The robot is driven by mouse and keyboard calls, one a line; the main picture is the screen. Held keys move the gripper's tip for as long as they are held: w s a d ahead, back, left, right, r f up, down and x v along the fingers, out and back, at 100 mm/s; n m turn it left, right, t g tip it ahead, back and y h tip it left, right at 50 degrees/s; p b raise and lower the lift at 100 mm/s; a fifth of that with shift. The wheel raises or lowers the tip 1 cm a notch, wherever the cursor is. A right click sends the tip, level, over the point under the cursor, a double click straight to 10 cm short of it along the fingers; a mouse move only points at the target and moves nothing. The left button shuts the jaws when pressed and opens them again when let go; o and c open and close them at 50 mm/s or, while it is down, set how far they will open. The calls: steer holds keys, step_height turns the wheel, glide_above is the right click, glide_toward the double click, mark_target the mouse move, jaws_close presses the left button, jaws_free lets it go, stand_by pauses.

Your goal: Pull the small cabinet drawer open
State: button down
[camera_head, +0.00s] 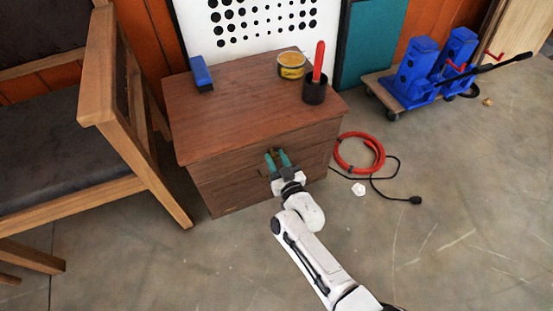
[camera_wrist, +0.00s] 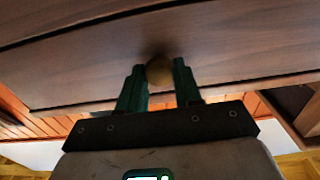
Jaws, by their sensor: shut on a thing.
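The small wooden cabinet (camera_head: 225,170) stands in the middle of the head view, its front facing my arm. My gripper (camera_head: 277,160) is at the cabinet's front, its green fingers at the drawer face. In the wrist view, the drawer front (camera_wrist: 225,55) fills the upper part. A round brownish knob (camera_wrist: 160,71) sits between the fingertips of my gripper (camera_wrist: 160,78), which is shut on it. In the head view the gripper hides the knob. I cannot tell whether the drawer stands out from the cabinet.
On the cabinet top are a blue block (camera_head: 201,74), a yellow tin (camera_head: 291,66) and a dark cup (camera_head: 315,91) with a red handle. A wooden chair (camera_head: 100,110) stands close on the left. A red hose coil (camera_head: 359,168) lies right. Floor in front is clear.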

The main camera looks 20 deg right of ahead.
stand_by(0.3)
steer(key=s+p, duration=0.7)
steer(key=s, duration=1.6)
steer(key=shift+s, duration=0.15)
steer(key=c, duration=0.8)
jaws_free()
steer(key=s+p, duration=0.1)
steer(key=s, duration=0.9)
steer(key=shift+s+p, duration=0.3)
steer(key=shift+s, duration=0.1)
